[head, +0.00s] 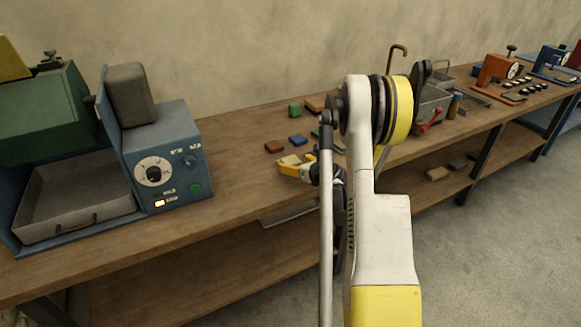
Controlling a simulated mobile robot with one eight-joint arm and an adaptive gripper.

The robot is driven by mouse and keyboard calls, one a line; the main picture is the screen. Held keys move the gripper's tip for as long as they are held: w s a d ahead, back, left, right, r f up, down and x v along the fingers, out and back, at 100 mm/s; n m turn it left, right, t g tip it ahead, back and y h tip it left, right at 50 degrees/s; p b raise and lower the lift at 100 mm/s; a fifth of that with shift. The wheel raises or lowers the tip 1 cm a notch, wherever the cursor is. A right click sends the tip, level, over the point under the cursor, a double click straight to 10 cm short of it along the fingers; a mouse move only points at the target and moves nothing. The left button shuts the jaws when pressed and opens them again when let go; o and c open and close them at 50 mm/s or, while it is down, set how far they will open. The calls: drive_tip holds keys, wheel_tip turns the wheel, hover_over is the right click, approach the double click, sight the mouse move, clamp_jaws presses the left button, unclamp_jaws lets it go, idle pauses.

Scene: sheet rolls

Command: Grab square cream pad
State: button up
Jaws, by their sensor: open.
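The square cream pad (291,160) lies on the wooden bench near its front edge. My gripper (290,167) is open right at the pad, with a yellow finger along its near side. The gripper partly covers the pad. From this view I cannot tell whether the fingers touch it.
Red-brown (274,147), blue (297,140) and green (294,110) blocks lie close behind the pad. A blue machine (165,150) with a metal tray (75,200) stands to the left. The bench between the machine and pad is clear.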

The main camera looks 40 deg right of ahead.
drive_tip(key=x, duration=0.3)
drive_tip(key=shift+s+b, duration=0.1)
drive_tip(key=shift+b, duration=0.2)
drive_tip(key=c, duration=1.3)
drive_tip(key=shift+r, duration=0.15)
